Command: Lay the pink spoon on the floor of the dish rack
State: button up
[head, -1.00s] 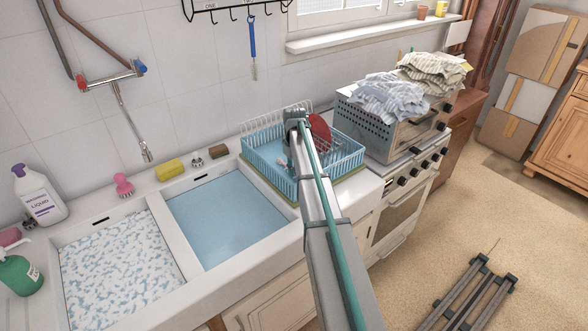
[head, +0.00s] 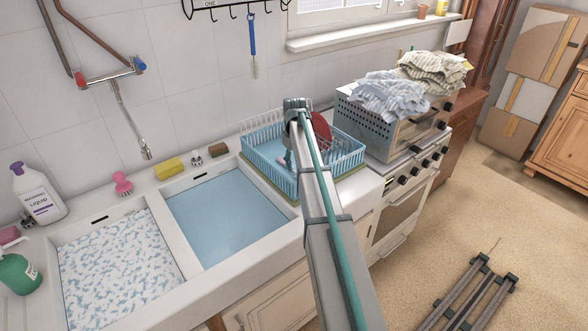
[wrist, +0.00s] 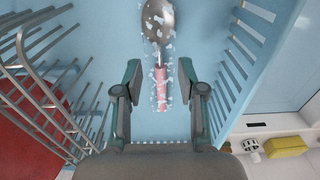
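The pink spoon (wrist: 161,88), with a metal bowl and a pink handle, has patches of white foam on it. In the wrist view it appears to lie flat on the floor of the light blue dish rack (wrist: 95,75), bowl pointing away from me. My gripper (wrist: 160,74) is open, with one finger on each side of the handle and a gap on both sides. In the head view the rack (head: 340,155) stands right of the sink, and my arm hides most of the gripper and spoon.
Metal wire racks (wrist: 45,85) and a red plate (wrist: 25,130) stand at the left in the wrist view. The red plate also shows in the head view (head: 321,127). The rack's slatted wall (wrist: 245,55) is close on the right. An oven with cloths (head: 390,97) stands right of the rack.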

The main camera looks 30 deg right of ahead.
aim_at(294, 171)
notch_tip(294, 171, up, 9)
jog(key=b, duration=0.2)
dwell(0.5)
